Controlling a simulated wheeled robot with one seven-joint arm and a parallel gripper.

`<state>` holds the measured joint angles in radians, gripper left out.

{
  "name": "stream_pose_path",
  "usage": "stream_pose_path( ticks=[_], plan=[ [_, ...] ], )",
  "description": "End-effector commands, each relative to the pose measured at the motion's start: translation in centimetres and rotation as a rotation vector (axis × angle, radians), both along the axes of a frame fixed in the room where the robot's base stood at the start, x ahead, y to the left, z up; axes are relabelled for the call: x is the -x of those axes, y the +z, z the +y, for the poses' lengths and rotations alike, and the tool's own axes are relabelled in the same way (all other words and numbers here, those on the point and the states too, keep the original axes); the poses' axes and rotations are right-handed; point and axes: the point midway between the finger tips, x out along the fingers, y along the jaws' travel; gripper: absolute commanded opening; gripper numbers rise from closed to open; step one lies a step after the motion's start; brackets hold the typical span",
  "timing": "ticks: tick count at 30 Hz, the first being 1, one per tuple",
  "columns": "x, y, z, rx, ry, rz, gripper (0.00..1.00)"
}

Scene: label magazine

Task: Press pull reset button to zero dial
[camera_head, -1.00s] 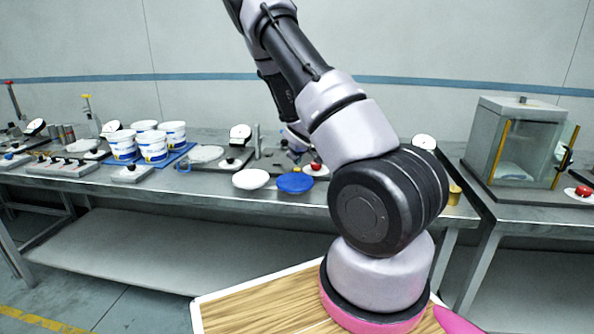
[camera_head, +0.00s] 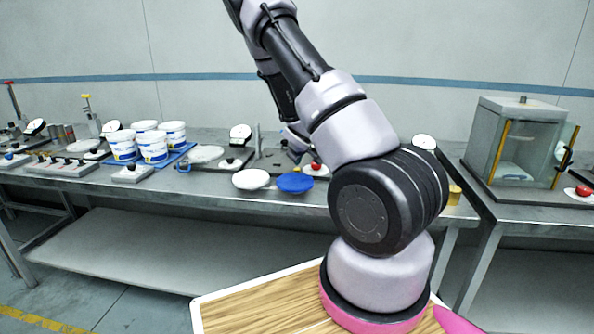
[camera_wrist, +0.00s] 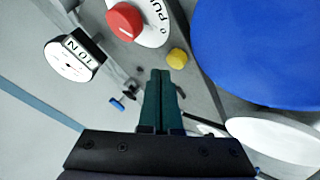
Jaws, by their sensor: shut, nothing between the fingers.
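The red button (camera_wrist: 125,21) sits on a round white plate (camera_wrist: 153,30) with partly visible "PU" lettering, at the top of the wrist view. It also shows in the head view (camera_head: 315,167), behind the blue lid. A white dial (camera_wrist: 70,62) marked "10 N" is at the left of the wrist view; its needle is too small to read. My gripper (camera_wrist: 161,73) is shut and empty. Its fingertips appear below the button in the wrist view, apart from it, with a yellow knob (camera_wrist: 177,58) just beside them.
A blue lid (camera_head: 295,183) and a white lid (camera_head: 251,179) lie at the table's front edge. White tubs (camera_head: 152,149) on a blue tray and other dial gauges (camera_head: 240,133) stand to the left. A glass-sided cabinet (camera_head: 515,150) stands on the right-hand table.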

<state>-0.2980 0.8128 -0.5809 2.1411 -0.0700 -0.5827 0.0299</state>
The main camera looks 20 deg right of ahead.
Motion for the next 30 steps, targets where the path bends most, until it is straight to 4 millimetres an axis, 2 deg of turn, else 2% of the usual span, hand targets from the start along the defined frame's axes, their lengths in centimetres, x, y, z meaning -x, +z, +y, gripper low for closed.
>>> stream_pose_path(
  ticks=[30],
  plan=[
    [0.0,-1.0,0.0,0.000,0.000,0.000,0.00]
  ],
)
